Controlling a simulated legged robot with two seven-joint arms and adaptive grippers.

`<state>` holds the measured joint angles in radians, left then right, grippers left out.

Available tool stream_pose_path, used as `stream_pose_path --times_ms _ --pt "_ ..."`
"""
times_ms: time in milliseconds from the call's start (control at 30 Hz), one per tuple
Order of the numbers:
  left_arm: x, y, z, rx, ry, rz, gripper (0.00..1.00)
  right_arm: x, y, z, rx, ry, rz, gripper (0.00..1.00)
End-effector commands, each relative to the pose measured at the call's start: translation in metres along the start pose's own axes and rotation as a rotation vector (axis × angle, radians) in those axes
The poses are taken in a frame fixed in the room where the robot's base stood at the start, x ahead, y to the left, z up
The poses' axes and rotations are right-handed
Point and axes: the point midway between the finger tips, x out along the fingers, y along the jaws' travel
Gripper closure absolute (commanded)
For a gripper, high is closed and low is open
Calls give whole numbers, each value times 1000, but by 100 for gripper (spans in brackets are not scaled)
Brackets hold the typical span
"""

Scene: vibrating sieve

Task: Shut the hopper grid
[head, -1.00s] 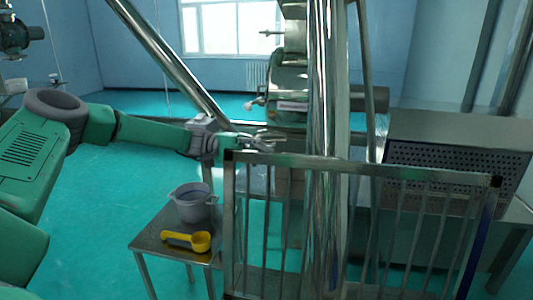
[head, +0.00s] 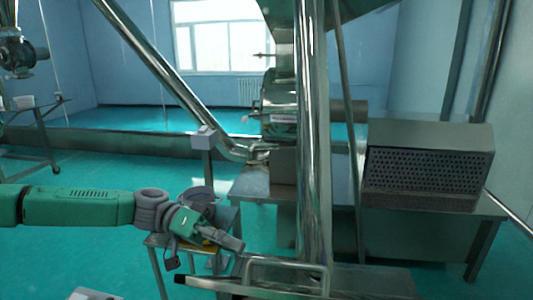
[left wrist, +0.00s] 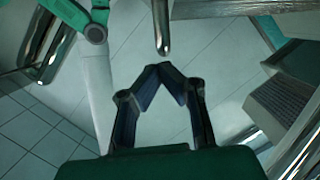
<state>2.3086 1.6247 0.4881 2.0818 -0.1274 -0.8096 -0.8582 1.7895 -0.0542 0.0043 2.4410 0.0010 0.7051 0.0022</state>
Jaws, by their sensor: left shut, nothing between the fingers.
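The hopper grid (head: 215,286) shows only in part at the bottom edge of the head view, as a low metal edge with a dark left end. A bent metal handle (head: 262,263) rises beside it. Most of the grid is cut off, so I cannot tell whether it lies fully shut. My left gripper (head: 238,244) is left of the handle, apart from it as far as I can see. In the left wrist view its fingertips (left wrist: 161,68) meet with nothing between them. A rounded metal tube end (left wrist: 162,45) appears just beyond them. My right gripper is out of view.
A shiny vertical pipe (head: 312,150) stands just behind the handle. A small table (head: 160,240) with a grey pot (head: 196,194) is behind my left gripper. A perforated metal box (head: 425,172) stands at the right. Green floor is open at the left.

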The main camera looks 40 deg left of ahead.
Motion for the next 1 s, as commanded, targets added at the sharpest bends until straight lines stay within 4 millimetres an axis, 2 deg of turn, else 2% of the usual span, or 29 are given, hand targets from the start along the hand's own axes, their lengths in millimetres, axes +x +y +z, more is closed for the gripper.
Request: stream_pose_path --times_ms 100,200,400,600,1000 --pt "8 3 31 63 2 -16 100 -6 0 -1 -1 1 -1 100" --pt "15 2 51 111 0 -29 100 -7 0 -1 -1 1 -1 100" --pt "24 1 75 172 -3 -48 100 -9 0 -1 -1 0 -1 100" --pt "25 -1 84 193 -3 -52 100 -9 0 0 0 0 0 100" --pt "23 -3 84 192 -1 -51 100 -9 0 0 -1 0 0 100"
